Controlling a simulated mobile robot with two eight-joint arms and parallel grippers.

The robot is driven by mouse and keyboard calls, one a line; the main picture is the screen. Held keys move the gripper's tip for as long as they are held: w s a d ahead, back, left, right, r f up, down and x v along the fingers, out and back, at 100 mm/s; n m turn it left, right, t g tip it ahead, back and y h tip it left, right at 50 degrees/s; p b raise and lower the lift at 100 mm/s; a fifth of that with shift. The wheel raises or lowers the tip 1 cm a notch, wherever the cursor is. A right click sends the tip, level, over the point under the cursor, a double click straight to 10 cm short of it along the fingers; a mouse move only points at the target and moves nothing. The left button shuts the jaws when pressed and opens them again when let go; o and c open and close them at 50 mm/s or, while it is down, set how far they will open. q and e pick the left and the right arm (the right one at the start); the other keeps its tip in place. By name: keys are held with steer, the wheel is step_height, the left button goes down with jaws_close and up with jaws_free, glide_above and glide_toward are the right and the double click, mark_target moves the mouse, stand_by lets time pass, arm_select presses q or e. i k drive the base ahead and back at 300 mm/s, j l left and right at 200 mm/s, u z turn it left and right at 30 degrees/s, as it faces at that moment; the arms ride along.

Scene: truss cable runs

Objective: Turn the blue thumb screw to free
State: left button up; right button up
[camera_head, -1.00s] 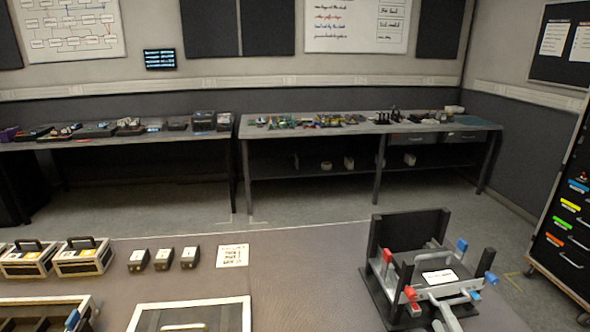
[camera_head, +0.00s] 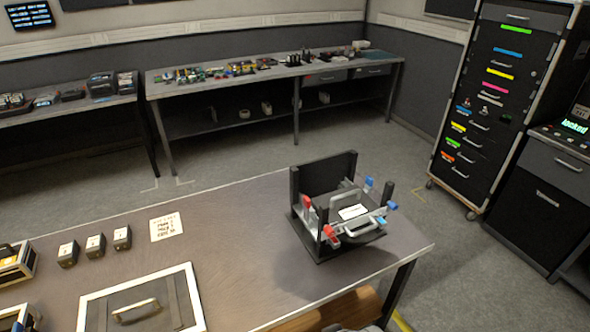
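A dark fixture (camera_head: 325,175) with a tall back panel and upright posts stands on the right part of the near table. Blue knob-like parts show at its right side: one nearer the front (camera_head: 392,205) and one farther back (camera_head: 368,183). Red parts show on its left side, one at the front (camera_head: 329,232) and one behind (camera_head: 306,202). A grey piece with a handle and a white label (camera_head: 352,212) sits between the posts. Which blue part is the thumb screw, and how far it is turned, I cannot tell. Neither gripper is in view.
The near table (camera_head: 245,230) has bare room left of the fixture. A framed panel with a handle (camera_head: 140,305), small black boxes (camera_head: 95,245) and a paper sheet (camera_head: 166,227) lie left. A drawer cabinet (camera_head: 490,100) stands at the right across open floor.

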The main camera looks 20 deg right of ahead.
mark_target(392, 205)
steer(key=z, duration=1.55)
steer(key=i+j, duration=0.1)
steer(key=i, duration=0.3)
steer(key=i+j+z, duration=0.1)
steer(key=i, duration=0.35)
